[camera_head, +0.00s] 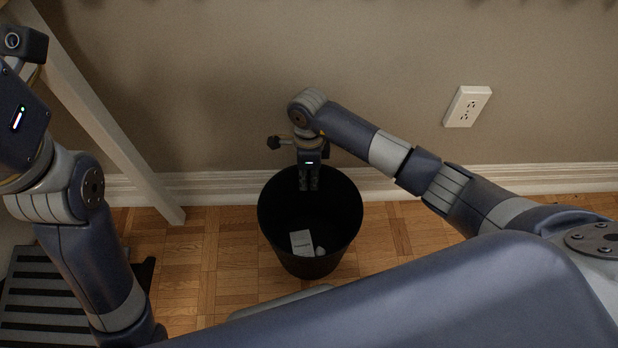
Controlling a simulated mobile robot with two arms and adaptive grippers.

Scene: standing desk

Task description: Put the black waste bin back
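The black waste bin (336,222) stands upright near the wall in the middle of the view. A white paper-like piece and a small pale crumpled item lie in its bottom. My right gripper (309,186) points down at the bin's far rim. Its two dark fingers are close together and show against the inner far wall. Whether they pinch the rim is unclear. My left gripper (18,118) shows only as its housing at the left edge, away from the bin. Its fingers are out of frame.
A white slanted desk leg (112,140) stands left of the bin. A dark slatted item (40,300) is at the lower left. The wall with its white baseboard (225,187) is behind the bin, with an outlet (467,106) at right. Parquet floor (195,260) is clear left of the bin.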

